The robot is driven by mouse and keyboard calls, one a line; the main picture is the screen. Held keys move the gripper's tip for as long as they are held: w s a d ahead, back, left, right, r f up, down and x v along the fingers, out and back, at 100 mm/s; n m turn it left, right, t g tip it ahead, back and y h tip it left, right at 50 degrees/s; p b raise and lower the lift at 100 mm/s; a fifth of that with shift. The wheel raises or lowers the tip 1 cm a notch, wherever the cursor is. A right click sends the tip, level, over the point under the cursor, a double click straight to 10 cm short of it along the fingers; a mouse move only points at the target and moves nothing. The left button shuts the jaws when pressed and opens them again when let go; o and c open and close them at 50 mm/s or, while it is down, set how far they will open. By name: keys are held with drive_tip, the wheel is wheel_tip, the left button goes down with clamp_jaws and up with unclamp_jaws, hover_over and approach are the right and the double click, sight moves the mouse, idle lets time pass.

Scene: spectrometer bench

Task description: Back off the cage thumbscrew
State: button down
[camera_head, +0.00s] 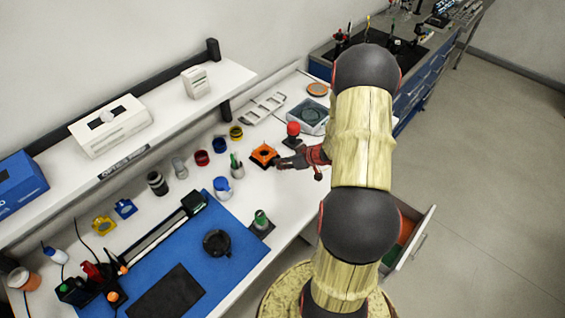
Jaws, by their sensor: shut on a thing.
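A small orange square part with a dark round centre, seemingly the cage (264,152), sits on the white bench, left of my gripper. My gripper (281,163) reaches in from the right, low over the bench. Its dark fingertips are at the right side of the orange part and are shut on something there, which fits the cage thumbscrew. The thumbscrew itself is too small and too covered by the fingers to make out.
A red-topped post (293,130) stands just behind my gripper. A cup with green-handled tools (237,170) and a blue-lidded jar (222,187) stand to the left. A blue mat (225,265) with a rail lies in front. An open drawer (412,240) juts out below.

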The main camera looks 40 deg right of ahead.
drive_tip(key=shift+f+b, duration=0.1)
drive_tip(key=shift+b, duration=0.4)
drive_tip(key=h+b, duration=0.1)
drive_tip(key=b, duration=0.2)
drive_tip(key=n+h+b, duration=0.1)
drive_tip(key=h+b, duration=0.1)
drive_tip(key=b, duration=0.2)
drive_tip(key=shift+a+f+n+t, duration=0.2)
drive_tip(key=shift+a+n+t, duration=0.1)
drive_tip(key=shift+a, duration=0.1)
drive_tip(key=h+b, duration=0.1)
drive_tip(key=b, duration=0.4)
drive_tip(key=shift+a+n, duration=0.15)
drive_tip(key=shift+n, duration=0.15)
drive_tip(key=shift+r+h+b, duration=0.15)
drive_tip(key=shift+h+b, duration=0.25)
drive_tip(key=shift+b, duration=0.65)
drive_tip(key=c, duration=1.8)
unclamp_jaws()
drive_tip(key=shift+s+r, duration=0.1)
